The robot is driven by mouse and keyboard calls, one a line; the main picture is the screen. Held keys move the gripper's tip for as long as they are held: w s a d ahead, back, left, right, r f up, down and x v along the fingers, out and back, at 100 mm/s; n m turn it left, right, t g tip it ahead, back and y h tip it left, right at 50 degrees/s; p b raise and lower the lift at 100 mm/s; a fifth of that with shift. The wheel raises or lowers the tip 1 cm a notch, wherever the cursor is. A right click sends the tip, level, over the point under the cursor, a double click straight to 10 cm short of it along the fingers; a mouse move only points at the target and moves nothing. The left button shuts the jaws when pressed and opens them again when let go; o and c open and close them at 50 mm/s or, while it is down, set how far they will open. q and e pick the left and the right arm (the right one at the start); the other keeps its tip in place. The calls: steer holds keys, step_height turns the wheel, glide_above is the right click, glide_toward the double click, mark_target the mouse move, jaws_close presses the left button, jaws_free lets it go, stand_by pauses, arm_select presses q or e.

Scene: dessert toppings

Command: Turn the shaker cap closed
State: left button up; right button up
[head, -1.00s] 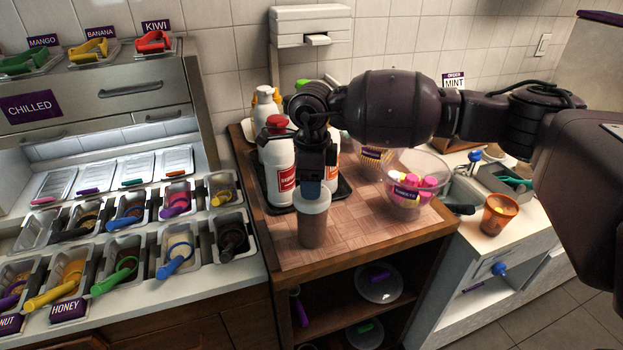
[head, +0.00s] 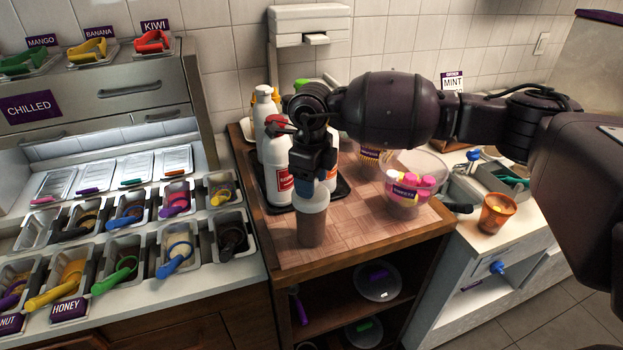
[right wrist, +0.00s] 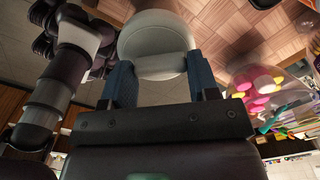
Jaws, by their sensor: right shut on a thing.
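The shaker (head: 312,223) is a translucent jar with brown contents and a pale grey cap (head: 312,199). It stands upright on the wooden counter near its front edge. My right gripper (head: 313,184) comes down on it from above and is shut on the cap. In the right wrist view the round cap (right wrist: 156,40) sits between the two blue fingers of the gripper (right wrist: 162,78). The cap's far side and its fit on the jar are partly hidden by the fingers. My left gripper is not in the head view.
White bottles (head: 275,160) stand on a dark tray (head: 343,188) right behind the shaker. A clear bowl (head: 404,210) of pink and yellow sweets stands to the right. An orange cup (head: 497,213) is farther right. The counter around the shaker's front is free.

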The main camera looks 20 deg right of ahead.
steer(key=o, duration=0.9)
steer(key=shift+o, duration=0.2)
steer(key=shift+r, duration=0.1)
step_height(320, 180, up, 11)
steer(key=shift+f+b, duration=0.2)
steer(key=shift+b, duration=0.1)
